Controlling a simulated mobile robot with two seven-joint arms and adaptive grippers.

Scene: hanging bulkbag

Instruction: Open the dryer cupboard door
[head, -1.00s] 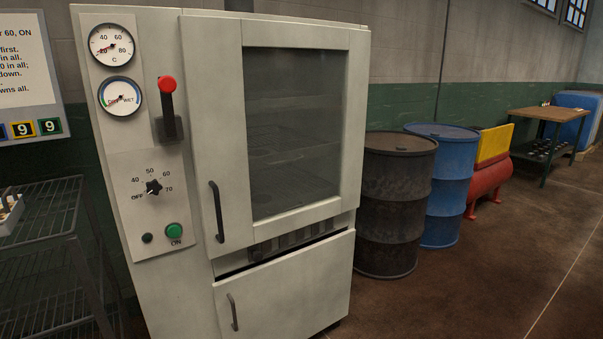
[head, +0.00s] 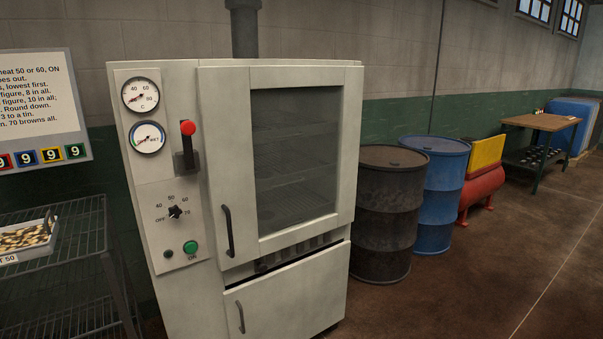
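The dryer cupboard (head: 180,286) is a pale grey cabinet in the middle of the head view. Its upper door (head: 221,100) has a large glass window (head: 295,150) and looks closed; wire shelves show dimly behind the glass. A dark vertical handle (head: 228,231) is on the door's left side. A lower door (head: 295,300) with its own handle (head: 240,317) also looks closed. The panel on the left has two gauges, a red-topped lever (head: 188,140), a dial (head: 175,212) and a green button (head: 190,247). Neither gripper is in view.
A wire rack (head: 60,262) with a tray (head: 50,242) of small tan pieces stands at the left, below a notice board (head: 40,95). A dark drum (head: 385,215) and a blue drum (head: 440,195) stand close to the cupboard's right. The floor at the lower right is clear.

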